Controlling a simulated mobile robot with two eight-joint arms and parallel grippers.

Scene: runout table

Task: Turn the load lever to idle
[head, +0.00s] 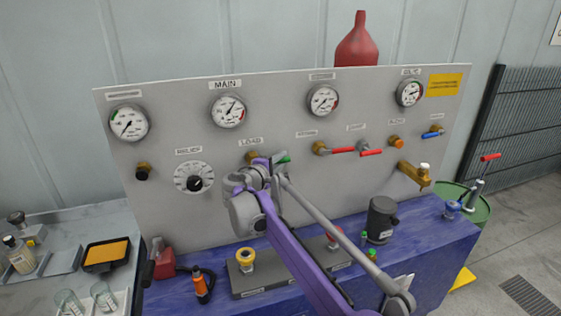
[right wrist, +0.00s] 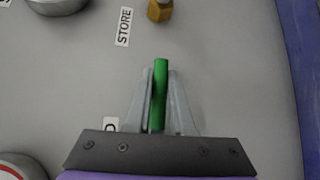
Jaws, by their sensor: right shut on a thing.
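The load lever has a green handle (head: 284,159), seen in the head view just below and right of the LOAD label (head: 250,142) on the grey panel. Its brass body (head: 252,157) is partly hidden behind my right gripper (head: 270,166). In the right wrist view the green handle (right wrist: 160,85) lies lengthwise between the two grey fingers of my right gripper (right wrist: 160,100), which is shut on it. The handle tip sticks out a little past the fingertips. The idle mark cannot be made out. My left gripper is not in view.
A red lever (head: 340,150) on a brass valve sits right of the load lever. The MAIN gauge (head: 228,110) is above, and the relief dial (head: 194,178) is to the left. Below, the blue bench (head: 200,300) carries fittings and a dark cylinder (head: 381,219).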

